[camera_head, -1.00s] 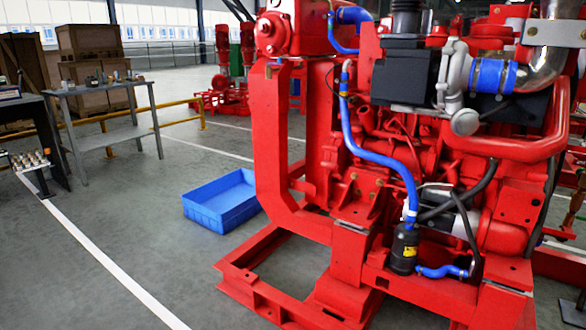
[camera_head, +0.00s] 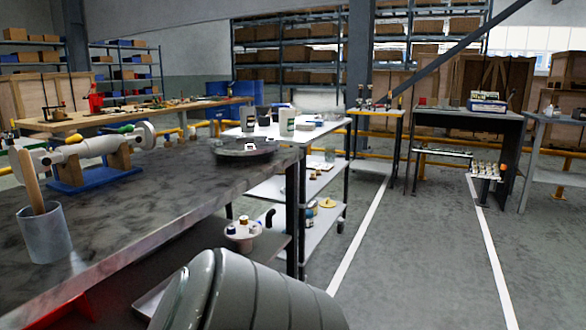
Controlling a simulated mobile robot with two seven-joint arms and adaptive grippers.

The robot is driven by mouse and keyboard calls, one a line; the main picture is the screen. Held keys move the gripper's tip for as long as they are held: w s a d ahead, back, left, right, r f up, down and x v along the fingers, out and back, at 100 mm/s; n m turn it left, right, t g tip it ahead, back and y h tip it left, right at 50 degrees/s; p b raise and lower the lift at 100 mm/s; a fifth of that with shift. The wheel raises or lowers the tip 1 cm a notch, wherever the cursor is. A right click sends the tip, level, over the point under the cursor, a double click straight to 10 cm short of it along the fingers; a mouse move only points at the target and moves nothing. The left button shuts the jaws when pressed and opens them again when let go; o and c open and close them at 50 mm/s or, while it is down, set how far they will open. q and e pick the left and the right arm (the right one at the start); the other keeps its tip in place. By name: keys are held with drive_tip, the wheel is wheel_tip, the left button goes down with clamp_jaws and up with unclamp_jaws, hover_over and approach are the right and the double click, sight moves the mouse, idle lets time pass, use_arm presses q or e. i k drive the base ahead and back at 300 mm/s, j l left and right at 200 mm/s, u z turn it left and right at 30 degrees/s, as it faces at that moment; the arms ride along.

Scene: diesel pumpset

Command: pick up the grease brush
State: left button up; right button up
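A light wooden handle (camera_head: 28,178) leans up out of a grey cup (camera_head: 45,232) at the left front of the grey-topped workbench (camera_head: 150,195). It may be the grease brush, but its lower end is hidden inside the cup, so I cannot tell. No bristles show. Neither of my grippers is in view.
A metal shaft part on a blue stand (camera_head: 95,178) and a dark round tray (camera_head: 244,150) are on the bench. A white-topped cart (camera_head: 325,187) stands beyond. Floor at right (camera_head: 415,250) is clear.

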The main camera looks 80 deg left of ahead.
sight(31, 182)
drive_tip(key=l+u, duration=0.1)
drive_tip(key=u, duration=3.75)
drive_tip(key=i+l+u, duration=0.1)
drive_tip(key=l, duration=0.25)
drive_tip(key=i+l, duration=0.2)
drive_tip(key=l, duration=0.2)
drive_tip(key=i+l+u, duration=0.15)
drive_tip(key=l, duration=0.2)
